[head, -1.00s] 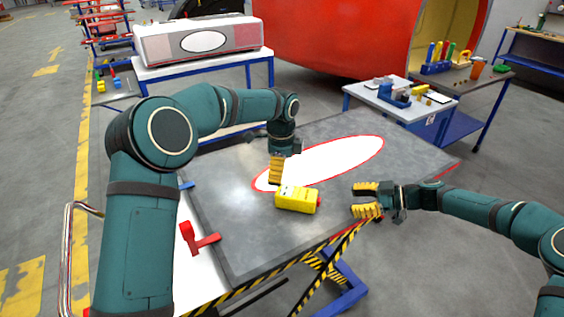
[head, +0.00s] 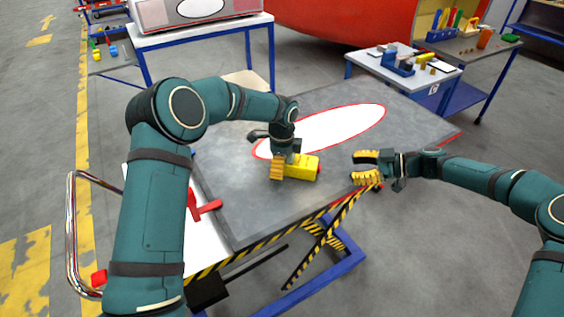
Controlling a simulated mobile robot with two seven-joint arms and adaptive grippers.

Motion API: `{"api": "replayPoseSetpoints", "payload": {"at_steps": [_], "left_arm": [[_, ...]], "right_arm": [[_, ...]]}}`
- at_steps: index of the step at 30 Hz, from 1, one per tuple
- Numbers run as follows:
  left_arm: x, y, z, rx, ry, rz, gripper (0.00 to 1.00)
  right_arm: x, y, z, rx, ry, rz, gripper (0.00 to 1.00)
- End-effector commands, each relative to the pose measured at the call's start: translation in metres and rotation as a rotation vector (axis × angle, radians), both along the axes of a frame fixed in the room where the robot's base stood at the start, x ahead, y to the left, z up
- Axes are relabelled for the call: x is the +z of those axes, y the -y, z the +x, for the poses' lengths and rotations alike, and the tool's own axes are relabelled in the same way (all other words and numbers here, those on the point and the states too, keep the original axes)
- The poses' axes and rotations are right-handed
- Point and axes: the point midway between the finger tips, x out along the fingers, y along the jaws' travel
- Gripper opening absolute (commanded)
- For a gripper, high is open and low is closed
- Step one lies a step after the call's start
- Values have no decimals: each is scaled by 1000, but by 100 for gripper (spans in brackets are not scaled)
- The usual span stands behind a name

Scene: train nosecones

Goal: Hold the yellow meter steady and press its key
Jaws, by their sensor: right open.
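The yellow meter (head: 303,168) lies on the grey table top, near its front edge, with a small red part at its right end. My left gripper (head: 280,168) points down at the meter's left end. One yellow-padded finger covers that end on the near side; the other finger is hidden, so its grip cannot be told. My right gripper (head: 360,168) is open and empty to the right of the meter, a short gap away, with its fingers pointing left towards it. The meter's key cannot be made out clearly.
The grey table top (head: 240,205) has a white oval with a red outline (head: 335,128) behind the meter. A red clamp-like handle (head: 203,207) is at its left edge. A small table with blue parts (head: 400,62) stands at the back right. The table's right part is clear.

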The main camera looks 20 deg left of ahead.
Motion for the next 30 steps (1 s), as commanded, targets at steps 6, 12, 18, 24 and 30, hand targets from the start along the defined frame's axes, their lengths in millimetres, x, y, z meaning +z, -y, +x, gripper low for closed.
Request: {"api": "replayPoseSetpoints", "payload": {"at_steps": [6, 12, 18, 24, 30], "left_arm": [[0, 0, 0, 0, 0, 0, 51], [1, 0, 0, 0, 1, 0, 23], [1, 0, 0, 0, 1, -1, 23], [0, 0, 0, 0, 1, -1, 23], [-1, 0, 0, 0, 1, -1, 23]], "right_arm": [[0, 0, 0, 0, 0, 0, 46], [0, 0, 0, 0, 0, 0, 46], [0, 0, 0, 0, 0, 0, 46], [0, 0, 0, 0, 0, 0, 46], [0, 0, 0, 0, 0, 0, 46]]}}
